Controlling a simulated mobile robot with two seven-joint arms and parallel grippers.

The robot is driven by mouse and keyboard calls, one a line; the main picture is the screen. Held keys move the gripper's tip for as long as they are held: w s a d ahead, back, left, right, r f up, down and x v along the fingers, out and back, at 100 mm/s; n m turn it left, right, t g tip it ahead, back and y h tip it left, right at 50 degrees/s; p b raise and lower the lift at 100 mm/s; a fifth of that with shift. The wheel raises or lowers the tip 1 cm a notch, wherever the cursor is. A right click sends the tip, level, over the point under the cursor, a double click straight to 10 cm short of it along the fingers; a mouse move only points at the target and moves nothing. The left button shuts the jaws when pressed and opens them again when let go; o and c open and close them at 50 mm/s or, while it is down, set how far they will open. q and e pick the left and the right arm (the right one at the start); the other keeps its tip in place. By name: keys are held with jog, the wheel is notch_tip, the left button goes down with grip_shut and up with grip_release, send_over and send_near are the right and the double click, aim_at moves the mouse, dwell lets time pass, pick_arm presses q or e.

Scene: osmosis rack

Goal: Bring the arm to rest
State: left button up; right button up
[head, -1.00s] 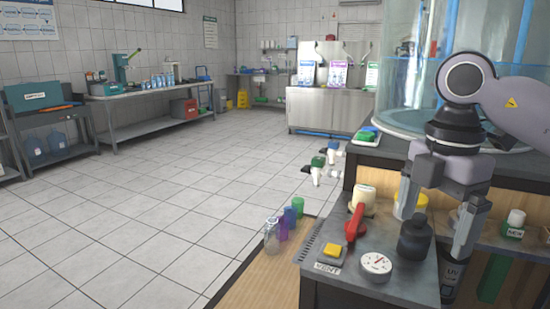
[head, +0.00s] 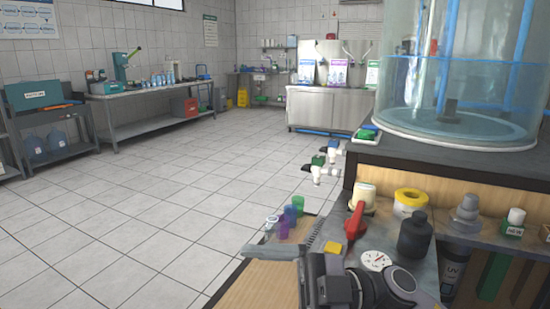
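My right gripper (head: 272,252) is low at the bottom middle of the head view, in front of the bench top. One grey finger points left; the rest is foreshortened or cut off by the lower edge, so its opening cannot be told. No held object shows. My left gripper is not in view.
The bench top holds a red lever (head: 354,221), a round gauge (head: 375,260), a black bottle (head: 414,235) and a yellow-rimmed roll (head: 410,201). Several coloured cups (head: 290,215) stand at its left edge. A large clear tank (head: 460,75) stands behind. The tiled floor (head: 140,225) at left is open.

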jog(key=w+d+f+m+t+h, duration=0.3)
jog(key=d+f+m+t+h, duration=0.3)
jog(key=f+m+t, duration=0.4)
jog(key=w+d+f+m+t+h, duration=0.3)
jog(key=d+f+m+t+h, duration=0.25)
jog(key=f+m+t, duration=0.45)
jog(key=s+d+f+m+g+h, duration=0.3)
jog(key=s+d+f, duration=0.2)
jog(key=s+f, duration=0.35)
jog(key=s+d+f+m+g+h, duration=0.25)
jog(key=s+d+f+h, duration=0.2)
jog(key=s+f, duration=0.35)
jog(key=shift+n+y, duration=0.25)
jog(key=shift+y, duration=0.15)
jog(key=r+p, duration=0.1)
jog(key=p, duration=0.1)
jog(key=w+r+p, duration=0.1)
jog(key=r+p, duration=0.2)
jog(key=p, duration=0.1)
jog(key=shift+w+d+r, duration=0.25)
jog(key=shift+d+r, duration=0.1)
jog(key=shift+r, duration=0.05)
